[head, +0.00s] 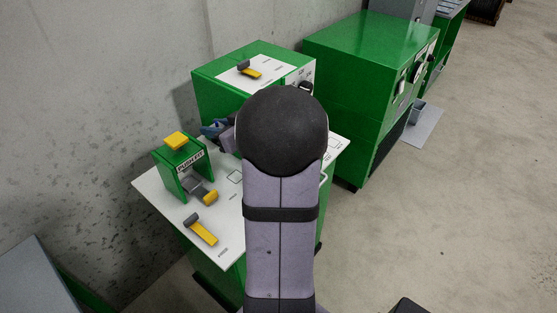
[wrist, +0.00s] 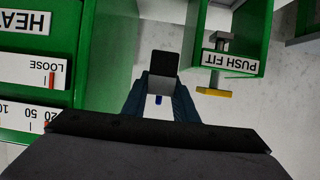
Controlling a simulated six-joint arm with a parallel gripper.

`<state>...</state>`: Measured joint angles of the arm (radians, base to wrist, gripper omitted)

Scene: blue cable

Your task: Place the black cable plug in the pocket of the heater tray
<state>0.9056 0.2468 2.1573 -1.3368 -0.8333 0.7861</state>
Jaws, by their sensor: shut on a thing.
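My gripper (wrist: 162,78) is shut on the black cable plug (wrist: 164,62) in the wrist view. The plug's dark end sticks out past the two blue fingers, with a pale part between them. A short piece of blue cable (wrist: 158,99) shows behind it. In the head view my gripper (head: 214,129) is partly hidden by my arm, beside the push-fit station, and the plug cannot be made out. A green unit with a cut-off "HEAT" label (wrist: 25,21) stands at the left of the wrist view. I cannot make out the heater tray's pocket in either view.
The green push-fit station (head: 178,170) with a yellow top stands on the white table (head: 152,190); its label (wrist: 230,63) shows in the wrist view. A yellow-handled part (head: 201,230) lies in front. A green box (head: 222,88) stands behind and a larger cabinet (head: 345,75) to the right.

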